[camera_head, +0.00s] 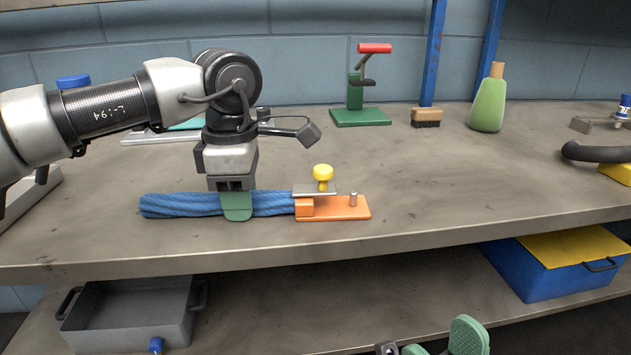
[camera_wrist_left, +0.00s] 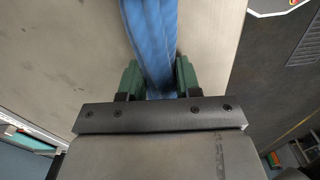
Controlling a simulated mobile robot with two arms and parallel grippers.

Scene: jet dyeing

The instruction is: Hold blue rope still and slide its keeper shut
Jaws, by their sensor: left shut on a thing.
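The blue rope (camera_head: 180,205) lies along the bench top in the head view, its right end at an orange block with a base plate (camera_head: 340,208). A grey metal plate, seemingly the keeper (camera_head: 308,190), with a yellow knob (camera_head: 322,173) sits on top of the orange block. A small upright pin stands on the base plate's right part. My left gripper (camera_head: 237,208) points down and is shut on the rope left of the block. In the left wrist view the rope (camera_wrist_left: 150,40) runs between the green fingers (camera_wrist_left: 158,80). My right gripper (camera_head: 465,340) shows partly at the bottom edge, below the bench.
A green clamp stand with a red handle (camera_head: 375,48), a brush (camera_head: 426,117) and a green bottle (camera_head: 488,105) stand at the back. A black curved handle (camera_head: 595,152) lies at the far right. The bench right of the orange plate is clear. A grey tub (camera_head: 130,318) and blue box (camera_head: 555,275) sit on the lower shelf.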

